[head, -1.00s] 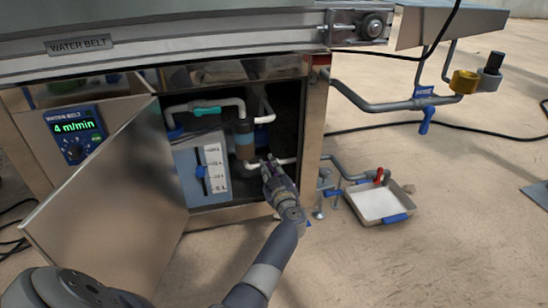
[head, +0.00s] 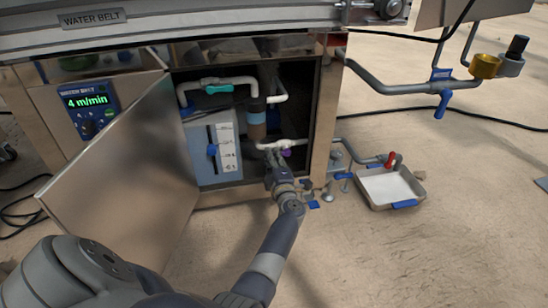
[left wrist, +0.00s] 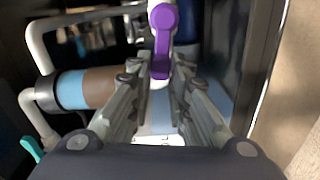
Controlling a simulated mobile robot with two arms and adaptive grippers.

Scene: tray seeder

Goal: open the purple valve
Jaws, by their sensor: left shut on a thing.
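The purple valve (left wrist: 163,22) has a short lever handle. In the left wrist view it hangs down from the top centre, its lower end between my two fingers. In the head view only a small purple bit (head: 286,152) shows, on the white pipe inside the open cabinet, just right of my fingertips. My left gripper (head: 275,158) reaches into the cabinet from the front and is shut on the purple handle; its fingers also show in the left wrist view (left wrist: 159,70). My right gripper is not in view.
The open cabinet door (head: 125,150) stands left of my arm. A blue tank (head: 202,150), a teal-handled valve (head: 217,88) and a brown filter (head: 257,122) are close by in the cabinet. A tray (head: 375,207) and red valve (head: 390,160) are outside on the right.

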